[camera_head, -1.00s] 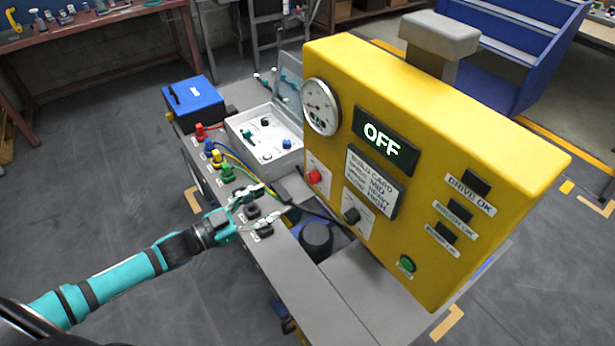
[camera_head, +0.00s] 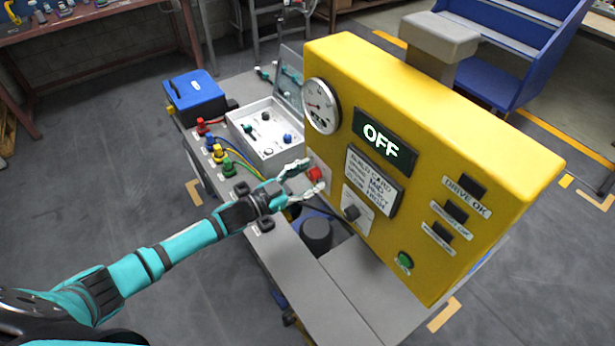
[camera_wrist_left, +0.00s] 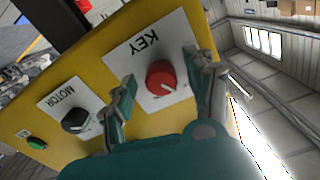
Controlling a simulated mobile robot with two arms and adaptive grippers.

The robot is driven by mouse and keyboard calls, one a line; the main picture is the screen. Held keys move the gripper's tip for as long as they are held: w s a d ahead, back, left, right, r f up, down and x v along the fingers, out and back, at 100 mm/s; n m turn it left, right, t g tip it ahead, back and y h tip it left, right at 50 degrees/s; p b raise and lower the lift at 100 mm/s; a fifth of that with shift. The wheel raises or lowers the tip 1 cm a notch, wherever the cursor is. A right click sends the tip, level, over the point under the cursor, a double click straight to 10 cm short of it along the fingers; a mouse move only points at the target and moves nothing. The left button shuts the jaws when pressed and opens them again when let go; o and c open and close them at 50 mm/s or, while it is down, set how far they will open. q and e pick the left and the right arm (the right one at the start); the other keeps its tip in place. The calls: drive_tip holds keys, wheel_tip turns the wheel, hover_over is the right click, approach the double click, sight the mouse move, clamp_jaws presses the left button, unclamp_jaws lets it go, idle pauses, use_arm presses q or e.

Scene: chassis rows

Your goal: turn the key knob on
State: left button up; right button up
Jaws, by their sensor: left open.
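The red key knob (camera_head: 314,174) sits on the yellow panel's front, on a white plate. In the left wrist view the knob (camera_wrist_left: 161,77) shows on a plate marked KEY, with a pale pointer line on it. My left gripper (camera_head: 312,176) is open, its two fingers on either side of the knob. In the left wrist view the fingers (camera_wrist_left: 162,72) straddle the knob with gaps visible; I cannot tell how far the tips are from the panel. The display (camera_head: 384,139) reads OFF. My right gripper is not in view.
The black MOTOR knob (camera_head: 352,212) is beside the key plate, with a green button (camera_head: 404,260) further right. A gauge (camera_head: 320,106) is above. A black cylinder (camera_head: 316,235) stands below my gripper. Coloured plugs with cables and an open grey case (camera_head: 238,119) lie left.

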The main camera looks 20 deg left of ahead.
use_arm(q)
clamp_jaws()
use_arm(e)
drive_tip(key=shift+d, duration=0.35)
use_arm(q)
drive_tip(key=shift+f+m, duration=0.1)
drive_tip(key=shift+m, duration=0.3)
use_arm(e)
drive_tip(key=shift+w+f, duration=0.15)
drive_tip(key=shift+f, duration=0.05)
use_arm(q)
drive_tip(key=shift+m+b, duration=0.3)
drive_tip(key=m+b, duration=0.1)
drive_tip(key=m, duration=0.3)
drive_tip(key=shift+a+b, duration=0.1)
drive_tip(key=shift+b, duration=0.2)
drive_tip(key=m+b, duration=0.1)
drive_tip(key=m, duration=0.2)
drive_tip(key=shift+w+m, duration=0.1)
drive_tip(key=shift+m, duration=0.2)
drive_tip(key=shift+m+b, duration=0.7)
drive_tip(key=shift+m, duration=0.7)
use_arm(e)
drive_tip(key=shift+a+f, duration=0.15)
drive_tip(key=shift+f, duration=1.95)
